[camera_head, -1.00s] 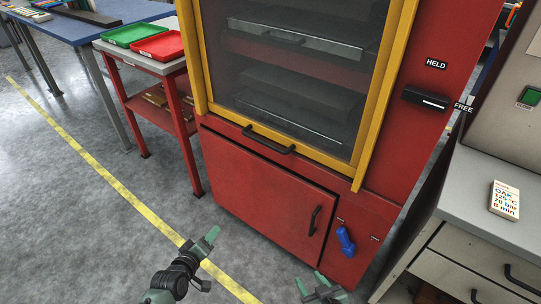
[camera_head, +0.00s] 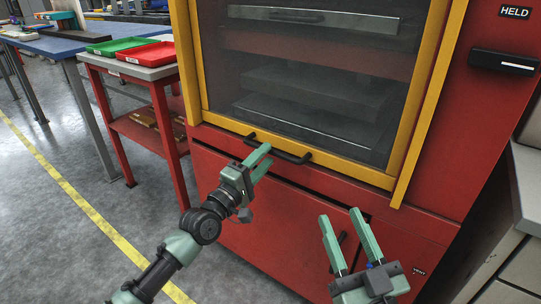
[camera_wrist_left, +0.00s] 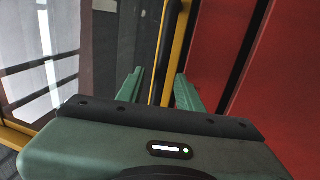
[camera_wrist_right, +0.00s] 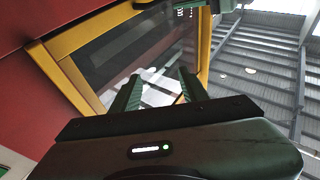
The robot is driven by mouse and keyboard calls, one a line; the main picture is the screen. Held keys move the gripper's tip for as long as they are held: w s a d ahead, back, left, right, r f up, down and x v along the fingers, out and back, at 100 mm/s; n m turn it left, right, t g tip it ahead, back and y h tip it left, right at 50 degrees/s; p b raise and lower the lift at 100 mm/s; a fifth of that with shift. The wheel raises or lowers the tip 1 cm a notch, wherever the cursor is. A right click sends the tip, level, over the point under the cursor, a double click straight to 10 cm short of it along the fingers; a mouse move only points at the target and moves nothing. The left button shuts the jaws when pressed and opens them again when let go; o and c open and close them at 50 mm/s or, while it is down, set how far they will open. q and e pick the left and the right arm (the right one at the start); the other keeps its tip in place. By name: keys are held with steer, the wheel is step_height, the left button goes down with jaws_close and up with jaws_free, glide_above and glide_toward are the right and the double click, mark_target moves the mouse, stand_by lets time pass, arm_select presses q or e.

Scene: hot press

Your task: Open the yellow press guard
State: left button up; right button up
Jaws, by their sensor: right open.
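The press guard is a dark see-through window in a yellow frame (camera_head: 300,153) on the red press, and it is down. Its black bar handle (camera_head: 290,157) is on the lower frame edge. My left gripper (camera_head: 264,160) is at the handle's left part, its fingers covering some of it. In the left wrist view its fingers (camera_wrist_left: 158,90) stand apart, with the yellow frame beyond; I cannot tell whether they touch the handle. My right gripper (camera_head: 340,214) is open and empty, lower right, in front of the lower red door. The guard's yellow frame (camera_wrist_right: 85,85) also shows in the right wrist view.
A red side table with green (camera_head: 122,46) and red (camera_head: 145,52) trays stands left of the press. A black switch (camera_head: 503,62) is at the upper right, below a HELD label. A grey cabinet (camera_head: 525,200) is at the right edge. The floor at left is free.

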mark_target(269, 153)
arm_select(q)
steer(key=shift+x, duration=1.5)
arm_select(e)
steer(key=shift+s+a+r+t+y, duration=0.1)
steer(key=shift+s+r+t+y, duration=0.25)
steer(key=shift+r, duration=0.5)
steer(key=shift+s+r+t+y, duration=0.15)
steer(key=shift+s+r+t, duration=0.25)
steer(key=shift+r+t, duration=0.35)
arm_select(q)
jaws_close()
